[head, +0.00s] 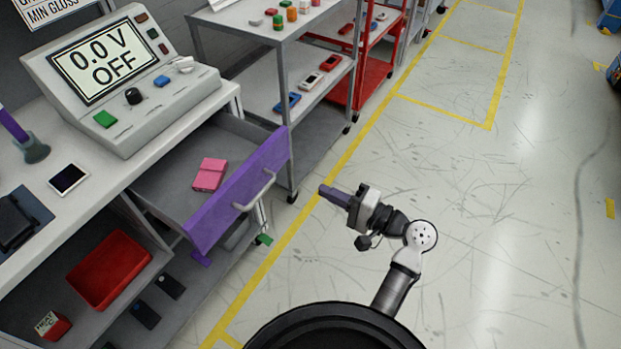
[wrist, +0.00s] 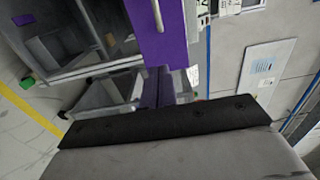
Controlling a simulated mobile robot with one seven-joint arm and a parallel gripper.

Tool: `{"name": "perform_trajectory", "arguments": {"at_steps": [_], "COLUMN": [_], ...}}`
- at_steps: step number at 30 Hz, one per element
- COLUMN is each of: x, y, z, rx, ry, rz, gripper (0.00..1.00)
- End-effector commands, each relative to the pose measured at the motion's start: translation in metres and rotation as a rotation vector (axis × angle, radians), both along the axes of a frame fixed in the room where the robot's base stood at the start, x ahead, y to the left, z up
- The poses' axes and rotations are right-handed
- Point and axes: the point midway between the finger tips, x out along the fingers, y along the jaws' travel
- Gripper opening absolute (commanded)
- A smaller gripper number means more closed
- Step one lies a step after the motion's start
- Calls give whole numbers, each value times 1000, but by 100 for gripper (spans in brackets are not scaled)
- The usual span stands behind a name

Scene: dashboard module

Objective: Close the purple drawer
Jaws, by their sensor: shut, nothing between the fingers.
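The purple drawer (head: 238,197) is pulled well out of the workbench, in the middle left of the head view. It has a pale bar handle (head: 257,191) on its purple front, and a pink object (head: 209,174) lies inside it. My gripper (head: 325,190) is shut and empty, to the right of the drawer front and apart from it, with its fingers toward it. In the wrist view the purple front (wrist: 160,30) and handle (wrist: 157,14) show at the top, beyond my shut fingers (wrist: 158,88).
The workbench carries a meter console (head: 125,80) reading 0.0 V OFF and a phone-like device (head: 68,178). A red bin (head: 109,270) sits on its lower shelf. A grey cart (head: 305,85) stands just behind the drawer. The floor to the right is clear.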

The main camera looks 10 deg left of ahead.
Motion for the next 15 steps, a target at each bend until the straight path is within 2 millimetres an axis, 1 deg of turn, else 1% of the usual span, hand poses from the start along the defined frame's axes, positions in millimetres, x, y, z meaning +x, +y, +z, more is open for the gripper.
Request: {"name": "perform_trajectory", "arguments": {"at_steps": [12,15], "x": [29,35], "y": [81,98], "z": [3,3], "rx": [-1,-3], "ry": [-1,-1], "rz": [4,2], "gripper": [0,0]}}
